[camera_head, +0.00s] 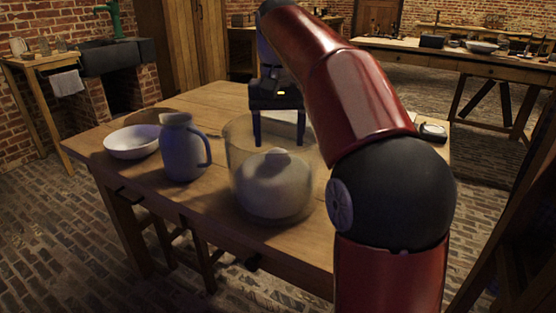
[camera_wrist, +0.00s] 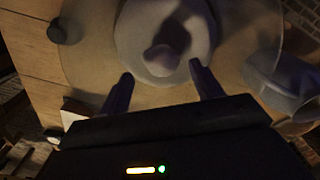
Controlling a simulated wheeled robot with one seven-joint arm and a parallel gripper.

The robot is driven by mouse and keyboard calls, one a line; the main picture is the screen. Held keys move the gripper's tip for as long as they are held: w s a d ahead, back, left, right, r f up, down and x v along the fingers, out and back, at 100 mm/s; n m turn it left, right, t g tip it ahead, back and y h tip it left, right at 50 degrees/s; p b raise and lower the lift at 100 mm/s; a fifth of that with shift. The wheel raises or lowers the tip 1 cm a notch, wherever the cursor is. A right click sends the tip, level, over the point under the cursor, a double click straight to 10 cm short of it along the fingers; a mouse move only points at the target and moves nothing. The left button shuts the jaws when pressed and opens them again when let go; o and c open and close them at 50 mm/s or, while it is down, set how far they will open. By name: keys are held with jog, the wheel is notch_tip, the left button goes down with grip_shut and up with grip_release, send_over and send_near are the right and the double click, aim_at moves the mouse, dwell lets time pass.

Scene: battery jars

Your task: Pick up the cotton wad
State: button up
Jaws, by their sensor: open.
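A wide clear glass jar (camera_head: 237,178) stands on the wooden table, with a large pale rounded body (camera_head: 270,192) inside it. A small pale lump (camera_head: 279,153) tops that body; it also shows in the wrist view (camera_wrist: 163,58). I cannot tell whether this lump is the cotton wad, and no other wad is clearly seen. My gripper (camera_head: 280,140) points down over the jar area in the head view. In the wrist view its spread fingers (camera_wrist: 160,72) are apart and empty, with the lump just beyond and between the tips.
A blue-grey jug (camera_head: 182,150) and a white bowl (camera_head: 132,141) stand left of the jar. A pale object (camera_head: 284,117) is partly hidden behind my gripper. A small dish (camera_head: 433,131) lies at the table's right. The table's front left is clear.

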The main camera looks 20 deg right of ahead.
notch_tip(320, 180, down, 4)
jog(key=shift+f+b, duration=0.2)
jog(key=shift+b, duration=0.25)
jog(key=shift+c, duration=0.5)
jog(key=c, duration=0.9)
